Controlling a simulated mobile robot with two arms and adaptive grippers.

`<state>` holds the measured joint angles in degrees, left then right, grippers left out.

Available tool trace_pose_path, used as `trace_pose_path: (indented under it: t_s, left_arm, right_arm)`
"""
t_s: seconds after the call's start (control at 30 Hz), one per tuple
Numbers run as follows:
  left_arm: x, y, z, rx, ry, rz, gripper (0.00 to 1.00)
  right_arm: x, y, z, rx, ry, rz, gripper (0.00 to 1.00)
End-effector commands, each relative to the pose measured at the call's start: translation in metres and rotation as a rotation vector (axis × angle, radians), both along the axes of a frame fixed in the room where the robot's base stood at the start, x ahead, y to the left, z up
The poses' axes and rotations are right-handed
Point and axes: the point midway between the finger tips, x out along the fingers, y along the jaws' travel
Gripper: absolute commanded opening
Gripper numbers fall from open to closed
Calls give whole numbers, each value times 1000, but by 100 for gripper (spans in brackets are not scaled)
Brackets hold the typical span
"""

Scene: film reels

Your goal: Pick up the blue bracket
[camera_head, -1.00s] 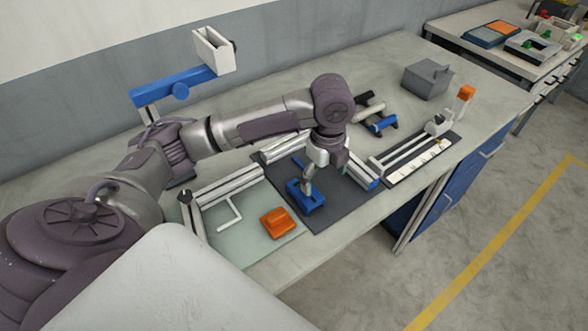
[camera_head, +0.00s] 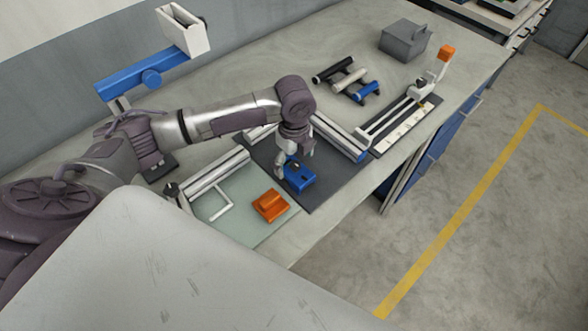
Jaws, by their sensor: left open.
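The blue bracket (camera_head: 300,180) lies on the dark mat (camera_head: 335,185) near the front of the workbench. My left gripper (camera_head: 284,168) is low over the mat at the bracket's left and back side, pointing down. It is open, with a finger close beside the bracket. I cannot tell whether it touches the bracket, and the arm and gripper hide part of the bracket's back. My right gripper is out of the picture.
An orange block (camera_head: 270,205) sits on a pale green mat (camera_head: 246,229) left of the bracket. A rack of rolls (camera_head: 349,77), a grey box (camera_head: 404,40) and a splicer-like rail (camera_head: 402,118) stand farther back and right. The bench's front edge is close.

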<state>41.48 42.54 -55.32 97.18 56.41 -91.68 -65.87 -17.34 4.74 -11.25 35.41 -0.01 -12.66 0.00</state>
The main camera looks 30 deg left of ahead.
Motion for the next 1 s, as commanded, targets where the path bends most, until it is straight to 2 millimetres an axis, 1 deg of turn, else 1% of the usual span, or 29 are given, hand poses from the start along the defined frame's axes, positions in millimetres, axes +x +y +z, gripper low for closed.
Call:
trace_pose_path:
  t_s: [0.03, 0.1, 0.2, 0.3, 0.57, 0.67, 1.0]
  left_arm:
    - [-1, -1, -5, 0, 4, 0, 92]
    - [1, 0, -16, 0, 5, 1, 92]
    - [1, -1, -32, 0, 4, 0, 92]
    - [1, 0, -41, 1, 2, 0, 92]
    - [2, 0, -45, 1, 0, -2, 92]
    - [2, 0, -45, 1, 0, -2, 77]
    - [2, 0, -44, 1, 0, -1, 20]
  right_arm:
    - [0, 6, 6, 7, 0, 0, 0]
    - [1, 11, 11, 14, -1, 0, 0]
    - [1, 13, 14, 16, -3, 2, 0]
    - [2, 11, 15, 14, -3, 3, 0]
    - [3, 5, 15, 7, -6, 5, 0]
    - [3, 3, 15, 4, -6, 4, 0]
    - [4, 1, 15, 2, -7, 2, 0]
